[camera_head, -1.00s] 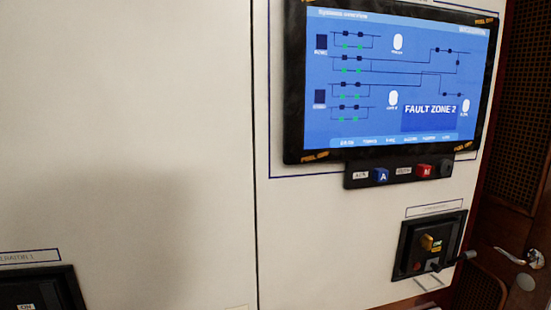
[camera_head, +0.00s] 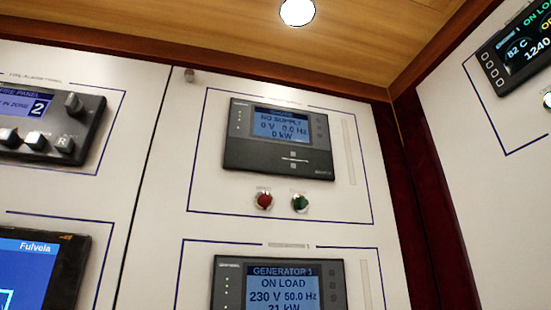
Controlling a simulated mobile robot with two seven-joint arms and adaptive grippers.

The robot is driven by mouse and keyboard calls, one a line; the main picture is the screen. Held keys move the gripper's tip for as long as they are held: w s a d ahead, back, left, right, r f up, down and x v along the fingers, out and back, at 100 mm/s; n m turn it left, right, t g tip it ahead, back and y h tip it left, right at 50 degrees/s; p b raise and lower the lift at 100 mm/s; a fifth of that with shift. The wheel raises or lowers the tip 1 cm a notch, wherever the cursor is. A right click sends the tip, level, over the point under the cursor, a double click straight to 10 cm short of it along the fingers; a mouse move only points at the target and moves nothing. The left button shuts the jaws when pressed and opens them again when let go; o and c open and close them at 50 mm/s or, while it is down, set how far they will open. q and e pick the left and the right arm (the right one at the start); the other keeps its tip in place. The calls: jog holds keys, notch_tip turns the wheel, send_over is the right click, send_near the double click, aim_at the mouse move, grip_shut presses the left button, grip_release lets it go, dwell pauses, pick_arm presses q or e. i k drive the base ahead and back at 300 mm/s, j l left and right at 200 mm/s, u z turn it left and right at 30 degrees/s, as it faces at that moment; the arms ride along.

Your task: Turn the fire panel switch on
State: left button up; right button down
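The fire panel (camera_head: 45,150) is at the left of the head view, cut off by the left edge. It is a dark unit in a blue outlined frame on a white cabinet. Its small blue display (camera_head: 27,106) reads in part "FIRE PANEL" and "IN ZONE 2". A dark knob (camera_head: 74,103) sits right of the display. Several light push buttons (camera_head: 36,140) run along its lower edge, one marked "R". I cannot tell the knob's setting. Neither of my grippers is in view.
A shore-supply style meter (camera_head: 278,165) reads "NO SUPPLY", with a red button (camera_head: 263,201) and a green button (camera_head: 300,203) below. Beneath is the Generator 1 meter (camera_head: 278,285). A blue screen (camera_head: 30,275) is at lower left. A wooden ceiling (camera_head: 210,25) closes the top.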

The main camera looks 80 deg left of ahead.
aim_at(73, 107)
jog(key=u, duration=3.15)
jog(key=k+l+u, duration=0.1)
jog(key=u, duration=0.25)
jog(key=k+l+u, duration=0.1)
jog(key=u, duration=0.25)
jog(key=k+u, duration=0.15)
jog(key=u, duration=0.2)
jog(key=k, duration=0.25)
